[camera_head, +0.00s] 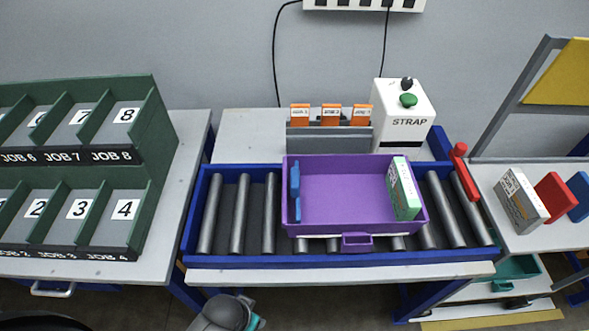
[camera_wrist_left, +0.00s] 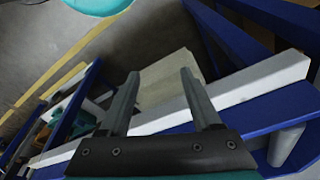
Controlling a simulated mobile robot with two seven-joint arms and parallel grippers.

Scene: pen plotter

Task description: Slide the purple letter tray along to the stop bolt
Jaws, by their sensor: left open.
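The purple letter tray (camera_head: 340,205) sits on the roller conveyor (camera_head: 210,255), right of its middle, with bare rollers on both sides. A purple tab (camera_head: 357,242) sticks out from its front wall. A red upright piece, likely the stop bolt (camera_head: 461,165), stands at the conveyor's right end, apart from the tray. My left gripper shows in the left wrist view (camera_wrist_left: 160,73) with its two fingers spread and nothing between them. In the head view only a grey and teal part of my arm shows at the bottom edge, in front of the conveyor. My right gripper is out of view.
A green-and-white box (camera_head: 403,188) and a blue piece (camera_head: 295,190) are inside the tray. Green job compartments (camera_head: 155,150) are at left. Boxes (camera_head: 520,200) lie at right.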

